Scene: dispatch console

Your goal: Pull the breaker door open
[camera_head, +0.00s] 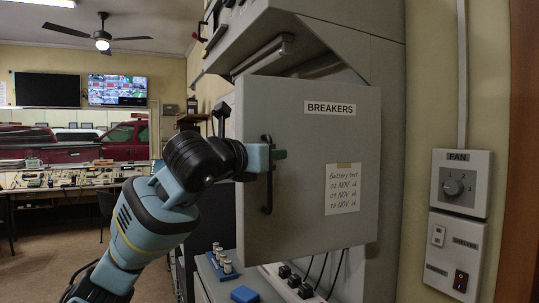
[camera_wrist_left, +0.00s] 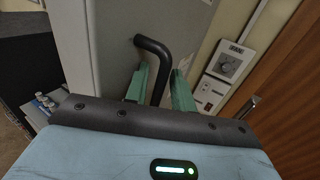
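The grey breaker door (camera_head: 290,200) carries a "BREAKERS" label and a handwritten note, and its face is turned toward the head camera. How far it stands off its frame is hard to tell. Its black bar handle (camera_head: 267,196) is near the left edge; it also shows in the left wrist view (camera_wrist_left: 154,46). My left gripper (camera_head: 279,154) is at the handle's upper part. In the left wrist view its green fingers (camera_wrist_left: 160,85) stand on either side of the bar, with a visible gap on the left side. My right gripper is not in view.
A fan switch panel (camera_head: 460,184) is on the wall at right. Open floor lies at left.

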